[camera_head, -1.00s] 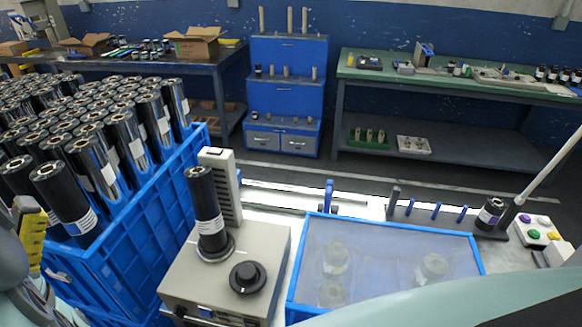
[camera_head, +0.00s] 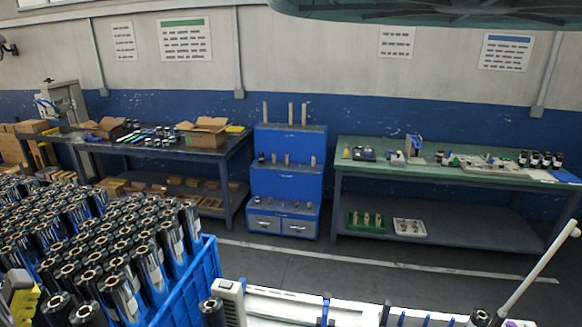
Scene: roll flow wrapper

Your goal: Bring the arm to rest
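A yellow and grey part at the lower left edge (camera_head: 22,303) may belong to my gripper. It is cut off by the picture edge, and no fingertips can be made out. I cannot see whether it holds anything. A dark teal rounded body, probably part of me, crosses the top right.
A blue crate (camera_head: 196,283) full of dark film rolls (camera_head: 150,262) fills the lower left. Behind are a blue drawer stand (camera_head: 284,182), a left bench (camera_head: 225,146) and a green-topped bench (camera_head: 350,171).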

